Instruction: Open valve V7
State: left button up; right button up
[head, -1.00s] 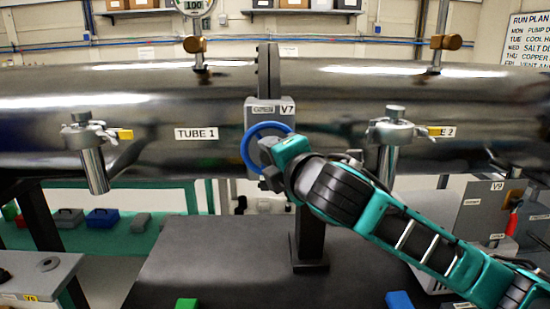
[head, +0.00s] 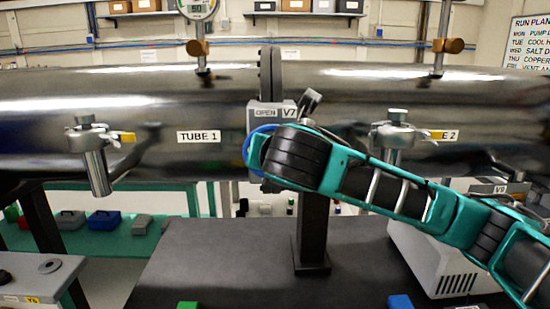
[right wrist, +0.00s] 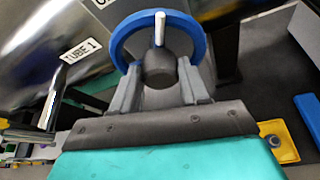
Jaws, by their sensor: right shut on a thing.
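Valve V7 (head: 270,114) is a grey box between the two tubes, and the window on its face reads OPEN. Its blue handwheel (head: 252,140) is mostly hidden behind my right arm in the head view. In the right wrist view the blue handwheel (right wrist: 118,42) shows as a ring with a white mark or spoke (right wrist: 160,28) and a dark hub (right wrist: 161,72). My right gripper (right wrist: 160,76) is at the wheel, its fingers on either side of the hub, shut on the handwheel. My left gripper is not in view.
TUBE 1 (head: 60,125) and the right tube (head: 350,85) run across the scene. Clamped side ports (head: 95,150) stick out from them. A gauge (head: 197,8) above reads 50. A dark table (head: 210,260) lies below, with a grey support post (head: 313,230).

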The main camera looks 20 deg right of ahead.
jog(key=n+h, duration=0.2)
jog(key=n, duration=0.1)
jog(key=shift+a+n+g, duration=0.2)
jog(key=shift+n+g, duration=0.1)
jog(key=shift+f, duration=0.1)
dwell(0.4)
jog(key=o, duration=1)
jog(key=shift+o, duration=0.2)
jog(key=v, duration=1.3)
jog(key=shift+a, duration=0.2)
